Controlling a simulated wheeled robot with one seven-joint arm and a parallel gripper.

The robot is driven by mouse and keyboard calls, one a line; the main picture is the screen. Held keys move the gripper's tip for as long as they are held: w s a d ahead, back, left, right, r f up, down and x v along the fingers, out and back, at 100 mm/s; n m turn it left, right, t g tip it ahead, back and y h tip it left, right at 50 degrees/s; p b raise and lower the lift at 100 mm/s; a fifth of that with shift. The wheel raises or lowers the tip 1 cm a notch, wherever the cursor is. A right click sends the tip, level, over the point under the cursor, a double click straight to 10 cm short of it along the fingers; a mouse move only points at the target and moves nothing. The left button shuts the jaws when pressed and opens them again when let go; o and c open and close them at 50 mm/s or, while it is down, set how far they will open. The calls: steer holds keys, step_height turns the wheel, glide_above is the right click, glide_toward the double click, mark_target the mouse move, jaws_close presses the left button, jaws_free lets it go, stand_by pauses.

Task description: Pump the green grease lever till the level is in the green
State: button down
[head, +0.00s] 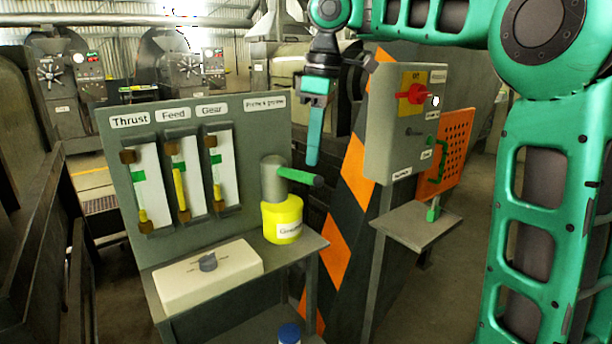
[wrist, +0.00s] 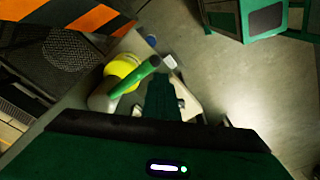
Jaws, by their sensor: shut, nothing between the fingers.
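The green grease lever (head: 300,176) sticks out to the right from the grey head of a pump (head: 273,181) on a yellow pot (head: 282,219). In the wrist view the lever (wrist: 136,76) lies just left of the fingers. My gripper (head: 313,162) is shut and empty, pointing down above the lever's outer end; I cannot tell whether it touches. Three sight gauges stand on the panel: Thrust (head: 148,185), Feed (head: 182,175) and Gear (head: 221,168), each with a green band. Thrust's yellow column is low; Feed's reaches near its band; Gear's is below its band.
A blue-capped container (head: 289,333) is lower down. Right of the lever stand a striped orange-black post (head: 341,217) and a grey control box with a red switch (head: 408,110).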

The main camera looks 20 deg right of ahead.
steer(key=s+a+r, duration=0.3)
steer(key=a+r, duration=0.1)
steer(key=a, duration=0.2)
steer(key=shift+a+r, duration=0.15)
steer(key=shift+a, duration=0.1)
stand_by(0.9)
steer(key=shift+s, duration=0.1)
stand_by(0.6)
steer(key=s+d+f+m+g, duration=0.1)
steer(key=s+d+f+m, duration=0.15)
steer(key=f, duration=0.35)
steer(key=s+d+f+m+g, duration=0.1)
steer(key=s+f+m, duration=0.1)
steer(key=f+m, duration=0.25)
steer(key=s+d+f+m+t, duration=0.1)
steer(key=s+d+f+m, duration=1)
steer(key=s+d+f, duration=0.7)
steer(key=s+d, duration=0.2)
steer(key=d, duration=0.2)
steer(key=shift+s+h, duration=0.35)
steer(key=shift+h, duration=0.05)
